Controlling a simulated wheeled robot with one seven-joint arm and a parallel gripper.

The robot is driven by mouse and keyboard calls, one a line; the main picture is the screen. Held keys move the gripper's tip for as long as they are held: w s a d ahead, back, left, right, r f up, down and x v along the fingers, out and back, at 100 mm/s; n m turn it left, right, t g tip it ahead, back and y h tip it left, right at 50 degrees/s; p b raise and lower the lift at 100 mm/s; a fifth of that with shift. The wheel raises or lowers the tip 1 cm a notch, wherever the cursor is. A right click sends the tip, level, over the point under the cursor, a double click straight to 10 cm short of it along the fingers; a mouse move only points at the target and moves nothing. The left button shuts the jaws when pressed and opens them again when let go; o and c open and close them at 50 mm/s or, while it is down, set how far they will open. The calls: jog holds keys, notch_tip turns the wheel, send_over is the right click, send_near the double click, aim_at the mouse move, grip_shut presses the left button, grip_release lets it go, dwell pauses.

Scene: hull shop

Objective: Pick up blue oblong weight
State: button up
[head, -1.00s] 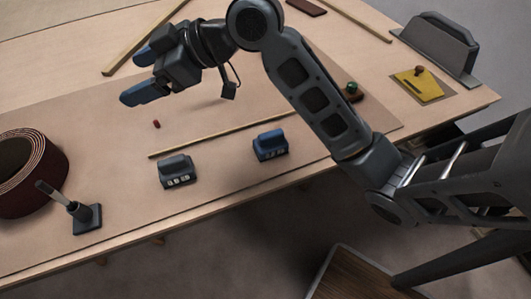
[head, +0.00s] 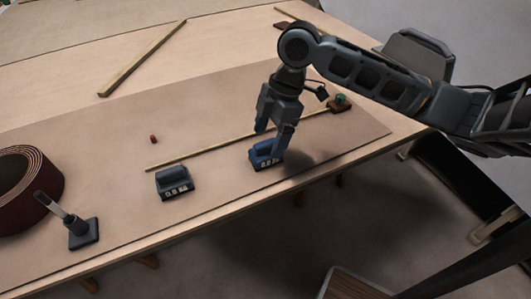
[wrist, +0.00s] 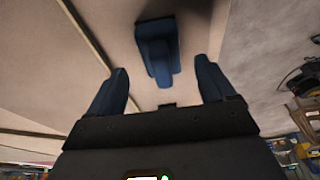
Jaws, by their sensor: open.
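The blue oblong weight (head: 264,155) sits on the brown mat near the table's front edge in the head view. In the wrist view the blue weight (wrist: 157,50) lies ahead of and between the two fingers. My gripper (head: 271,140) points down at the weight in the head view, its fingers spread. The wrist view shows my gripper (wrist: 160,88) open and empty, with the weight's near end close to the fingertips. One finger covers part of the weight in the head view; I cannot tell whether they touch.
A grey weight (head: 174,182) stands to the left on the mat. A thin wooden strip (head: 215,145) lies behind both weights. A dark upright tool on a square base (head: 82,233) and a sanding roll (head: 25,190) are farther left.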

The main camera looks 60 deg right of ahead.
aim_at(266, 142)
jog(key=x, duration=0.5)
jog(key=shift+a+r, duration=0.1)
jog(key=shift+a, duration=0.15)
jog(key=shift+c, duration=0.4)
jog(key=shift+r, duration=0.1)
grip_shut()
